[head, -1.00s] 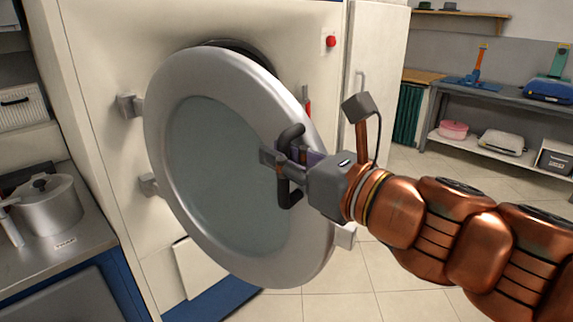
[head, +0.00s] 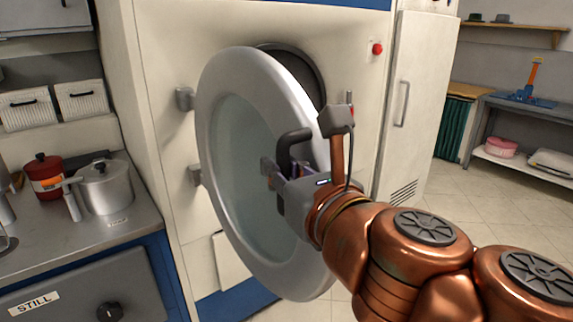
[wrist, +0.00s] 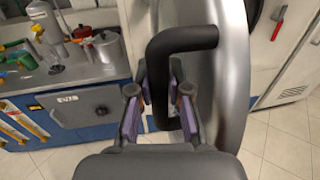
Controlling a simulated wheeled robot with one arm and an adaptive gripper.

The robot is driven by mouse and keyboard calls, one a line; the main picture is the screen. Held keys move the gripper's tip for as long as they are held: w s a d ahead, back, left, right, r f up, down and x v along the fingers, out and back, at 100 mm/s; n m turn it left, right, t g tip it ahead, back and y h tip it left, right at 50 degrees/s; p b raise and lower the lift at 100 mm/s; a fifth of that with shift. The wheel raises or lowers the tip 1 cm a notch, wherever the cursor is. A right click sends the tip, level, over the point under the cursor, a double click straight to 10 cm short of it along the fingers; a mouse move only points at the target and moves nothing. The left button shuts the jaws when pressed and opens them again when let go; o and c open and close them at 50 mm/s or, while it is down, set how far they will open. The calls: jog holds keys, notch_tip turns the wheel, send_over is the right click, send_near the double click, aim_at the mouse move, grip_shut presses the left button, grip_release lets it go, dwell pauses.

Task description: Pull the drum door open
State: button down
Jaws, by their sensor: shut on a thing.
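The round drum door (head: 222,140) has a silver rim and a greyish glass middle. It stands ajar, swung out from the cream machine, with hinge blocks (head: 184,98) on its left. Part of the dark drum opening (head: 297,68) shows behind its upper right edge. My gripper (head: 279,172) is shut on the black door handle (head: 294,138) on the door's right side. In the wrist view, the handle (wrist: 185,40) runs between the two fingers of my gripper (wrist: 160,95), and the silver rim (wrist: 232,75) is close beside them. The lower handle is partly hidden.
A steel counter (head: 125,235) with a silver pot (head: 107,187) and a red pot (head: 45,176) stands at left, near the door's hinge side. A white cabinet (head: 428,100) stands right of the machine. The tiled floor (head: 470,205) at right looks clear.

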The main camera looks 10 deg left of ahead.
jog(key=shift+s+a+r+m+t, duration=0.2)
jog(key=shift+s+r, duration=0.1)
jog(key=shift+r, duration=0.1)
jog(key=shift+s+a+r+m+t, duration=0.1)
jog(key=shift+s+r+t, duration=0.15)
jog(key=shift+r, duration=0.1)
jog(key=shift+d, duration=0.1)
jog(key=c, duration=1.3)
grip_release()
jog(key=shift+s+d+r, duration=0.1)
jog(key=shift+s, duration=0.05)
jog(key=shift+o, duration=1)
jog(key=shift+f, duration=0.2)
jog(key=shift+r, duration=0.2)
